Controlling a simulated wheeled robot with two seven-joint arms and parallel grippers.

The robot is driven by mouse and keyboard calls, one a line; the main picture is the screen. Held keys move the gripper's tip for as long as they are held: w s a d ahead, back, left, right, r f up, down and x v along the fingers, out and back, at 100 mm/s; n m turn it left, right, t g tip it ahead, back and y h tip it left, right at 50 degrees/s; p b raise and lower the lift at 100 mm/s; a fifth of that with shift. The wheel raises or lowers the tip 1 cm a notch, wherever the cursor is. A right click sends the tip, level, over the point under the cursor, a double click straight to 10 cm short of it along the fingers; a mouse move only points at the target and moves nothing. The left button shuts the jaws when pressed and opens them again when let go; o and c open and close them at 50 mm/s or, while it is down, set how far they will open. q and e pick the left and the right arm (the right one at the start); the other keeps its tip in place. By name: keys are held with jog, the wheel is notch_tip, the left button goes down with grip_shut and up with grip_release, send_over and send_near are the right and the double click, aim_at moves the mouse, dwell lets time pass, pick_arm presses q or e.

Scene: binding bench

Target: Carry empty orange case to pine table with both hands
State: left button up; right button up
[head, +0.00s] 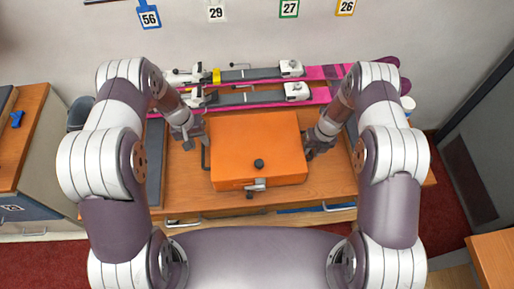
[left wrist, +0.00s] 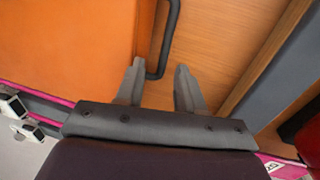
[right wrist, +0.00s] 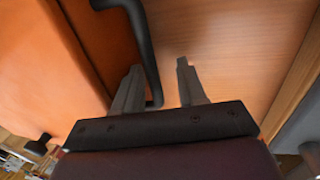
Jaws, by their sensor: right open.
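The orange case (head: 258,145) lies shut on the wooden bench, its black knob and metal latch toward me. Whether it is empty cannot be seen. My left gripper (head: 197,138) is at the case's left side. In the left wrist view its fingers (left wrist: 160,68) are open, with the case's dark handle (left wrist: 172,30) showing between them. My right gripper (head: 316,146) is at the right side. In the right wrist view its fingers (right wrist: 160,68) are open, with the other dark handle (right wrist: 147,45) between them. I cannot tell whether either gripper touches its handle.
Pink skis (head: 325,94) with bindings lie along the back of the bench (head: 180,185). A wooden-topped cabinet (head: 22,140) stands at the left. A light wooden surface (head: 495,255) shows at the lower right, with red floor between it and the bench.

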jog(key=shift+r, duration=0.1)
pick_arm(q)
jog(key=r, duration=0.3)
jog(key=shift+s+a+r, duration=0.1)
jog(key=shift+a+r, duration=0.05)
jog(key=shift+a, duration=0.25)
pick_arm(e)
notch_tip(320, 180, up, 12)
jog(key=d, duration=0.2)
jog(key=shift+d+f, duration=0.15)
jog(key=shift+f, duration=0.05)
